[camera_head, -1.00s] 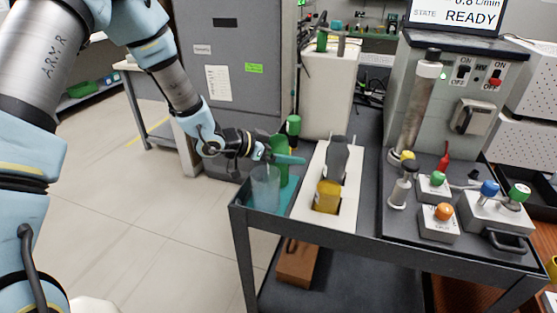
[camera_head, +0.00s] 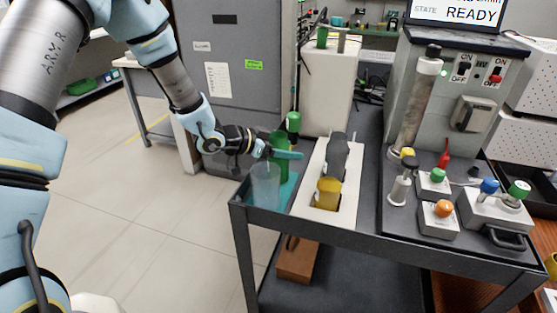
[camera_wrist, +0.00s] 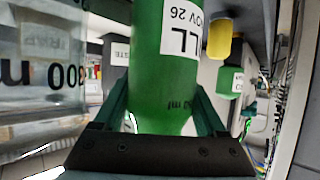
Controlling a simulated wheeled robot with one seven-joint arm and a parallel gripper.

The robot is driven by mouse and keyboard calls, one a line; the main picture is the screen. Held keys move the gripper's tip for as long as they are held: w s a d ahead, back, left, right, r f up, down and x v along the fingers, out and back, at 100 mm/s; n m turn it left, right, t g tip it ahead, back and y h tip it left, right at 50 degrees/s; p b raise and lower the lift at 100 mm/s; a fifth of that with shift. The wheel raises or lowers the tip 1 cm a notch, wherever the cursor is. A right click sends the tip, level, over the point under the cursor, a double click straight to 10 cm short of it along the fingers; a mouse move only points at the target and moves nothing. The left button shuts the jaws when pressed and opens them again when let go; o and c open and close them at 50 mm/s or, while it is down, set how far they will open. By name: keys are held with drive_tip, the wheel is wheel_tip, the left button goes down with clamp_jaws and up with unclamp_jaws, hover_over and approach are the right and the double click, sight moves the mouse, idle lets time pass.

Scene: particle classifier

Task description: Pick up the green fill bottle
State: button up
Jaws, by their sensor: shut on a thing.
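The green fill bottle (camera_head: 281,145) is upright at the left end of the cart, behind the clear beaker (camera_head: 265,184). My gripper (camera_head: 286,155) reaches it from the left, its teal fingers around the bottle's body. In the wrist view the bottle (camera_wrist: 160,70) fills the middle, with a white label. My gripper (camera_wrist: 165,122) is shut on it there, one finger on each side. The bottle's base is hidden behind the beaker in the head view, so I cannot tell whether it touches the teal tray (camera_head: 288,196).
The clear beaker (camera_wrist: 40,90) is close on the left in the wrist view. A white holder (camera_head: 347,200) with yellow and grey bottles stands right of the bottle. A green-capped bottle (camera_head: 293,122) is just behind. The control panel cart fills the right.

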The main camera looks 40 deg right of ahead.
clamp_jaws()
drive_tip(key=shift+r, duration=0.1)
